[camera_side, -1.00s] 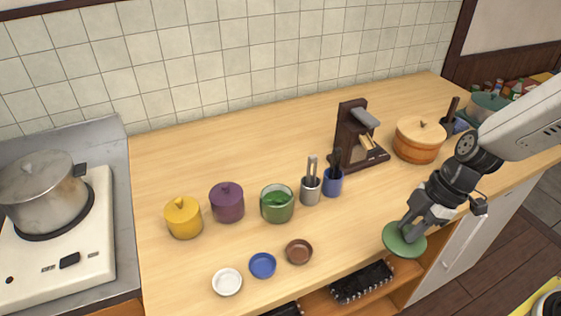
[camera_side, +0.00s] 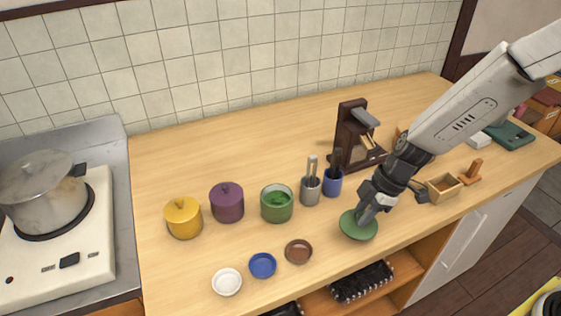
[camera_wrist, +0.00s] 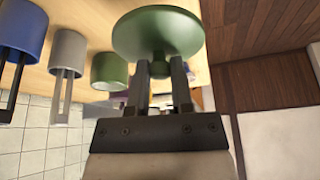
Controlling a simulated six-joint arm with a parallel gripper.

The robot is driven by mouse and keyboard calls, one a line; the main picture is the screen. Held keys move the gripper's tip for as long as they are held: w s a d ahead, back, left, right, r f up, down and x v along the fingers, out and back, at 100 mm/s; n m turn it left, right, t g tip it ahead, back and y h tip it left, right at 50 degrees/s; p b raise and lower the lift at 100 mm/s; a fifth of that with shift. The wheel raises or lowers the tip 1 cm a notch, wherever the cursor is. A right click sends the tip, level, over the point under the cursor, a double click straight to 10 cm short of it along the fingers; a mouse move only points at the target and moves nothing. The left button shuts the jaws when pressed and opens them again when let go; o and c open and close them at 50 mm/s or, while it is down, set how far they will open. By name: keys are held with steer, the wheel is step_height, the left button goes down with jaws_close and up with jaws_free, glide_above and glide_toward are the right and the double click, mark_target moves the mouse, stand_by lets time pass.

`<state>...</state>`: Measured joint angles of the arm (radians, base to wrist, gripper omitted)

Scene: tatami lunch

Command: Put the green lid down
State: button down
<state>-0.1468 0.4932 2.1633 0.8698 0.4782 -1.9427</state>
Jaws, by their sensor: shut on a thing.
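The green lid (camera_side: 359,226) is a round disc with a knob. My gripper (camera_side: 366,208) is shut on its knob, and the lid hangs below the fingers over the front part of the counter. I cannot tell whether the lid touches the wood. In the wrist view the lid (camera_wrist: 158,34) shows beyond my gripper (camera_wrist: 160,69), with its knob between the fingers. The open green pot (camera_side: 277,206) stands left of the lid, with green contents showing; it also shows in the wrist view (camera_wrist: 108,72).
Grey (camera_side: 310,191) and blue (camera_side: 332,183) utensil cups stand behind the lid. A brown dish (camera_side: 298,251), a blue dish (camera_side: 263,265) and a white dish (camera_side: 227,282) lie to the left. Purple (camera_side: 227,205) and yellow (camera_side: 183,220) lidded pots stand further left. Bare counter lies around the lid.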

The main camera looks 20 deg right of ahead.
mark_target(350, 214)
steer(key=shift+w+a+f, duration=0.2)
steer(key=shift+w+f, duration=0.55)
steer(key=shift+f, duration=0.2)
steer(key=shift+w+a+f, duration=0.2)
steer(key=shift+w+f, duration=0.55)
steer(key=shift+f, duration=0.15)
steer(key=shift+f, duration=0.1)
steer(key=shift+w+f, duration=0.2)
steer(key=shift+f, duration=1.55)
steer(key=shift+f, duration=0.15)
steer(key=c, duration=0.5)
jaws_free()
steer(key=v, duration=1.2)
